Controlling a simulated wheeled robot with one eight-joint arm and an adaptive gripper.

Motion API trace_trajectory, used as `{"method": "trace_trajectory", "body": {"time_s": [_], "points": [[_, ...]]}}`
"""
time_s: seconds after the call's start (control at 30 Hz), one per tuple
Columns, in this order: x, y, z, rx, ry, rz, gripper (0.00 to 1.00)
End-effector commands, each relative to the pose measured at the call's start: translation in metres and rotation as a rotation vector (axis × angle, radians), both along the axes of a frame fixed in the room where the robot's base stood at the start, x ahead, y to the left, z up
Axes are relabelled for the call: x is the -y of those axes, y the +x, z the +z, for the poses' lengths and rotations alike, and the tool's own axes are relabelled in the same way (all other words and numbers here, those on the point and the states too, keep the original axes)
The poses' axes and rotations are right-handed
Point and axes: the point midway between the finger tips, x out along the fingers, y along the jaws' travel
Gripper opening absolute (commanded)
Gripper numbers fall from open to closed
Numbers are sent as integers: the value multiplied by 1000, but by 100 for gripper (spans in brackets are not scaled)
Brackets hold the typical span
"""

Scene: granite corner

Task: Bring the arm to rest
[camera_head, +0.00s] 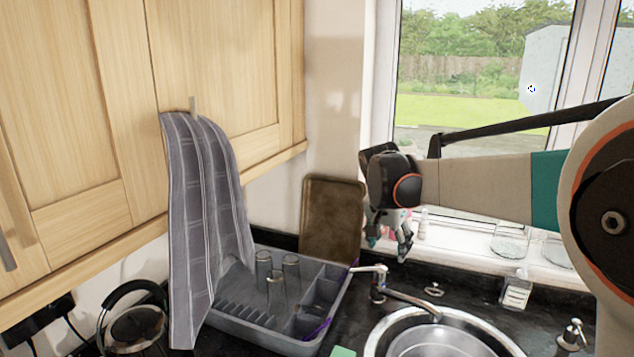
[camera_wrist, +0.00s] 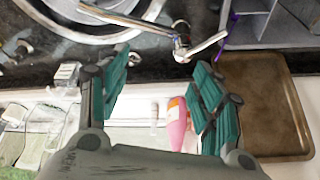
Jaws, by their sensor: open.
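My gripper (camera_head: 389,240) hangs at the end of my arm, in front of the window and above the tap side of the sink. In the wrist view my gripper (camera_wrist: 160,95) shows its two teal-padded fingers spread wide apart with nothing between them touching. Beyond the fingers the wrist view shows a pink bottle (camera_wrist: 177,128) on the sill. My arm reaches in from the right of the head view, its forearm about level.
A grey dish rack (camera_head: 255,338) with several glasses stands left of the sink (camera_head: 375,340). A brown tray (camera_head: 332,220) leans on the wall. A grey checked towel (camera_head: 190,230) hangs from the cupboard. The tap (camera_head: 378,285) stands below my gripper.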

Motion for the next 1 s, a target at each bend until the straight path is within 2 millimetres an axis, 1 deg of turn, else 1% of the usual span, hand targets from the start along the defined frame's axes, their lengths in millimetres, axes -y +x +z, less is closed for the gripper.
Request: {"method": "trace_trajectory", "body": {"time_s": [0.03,0.2,0.33,0.47,0.63,0.77,1.0], "points": [[3,-15,4,5,1,27,60],[9,-60,16,21,1,130,60],[13,-95,19,36,-2,206,60],[16,-130,19,54,-8,282,60],[19,-176,13,82,-20,377,60],[21,-211,4,104,-34,449,60],[22,-271,-23,150,-69,574,60]]}}
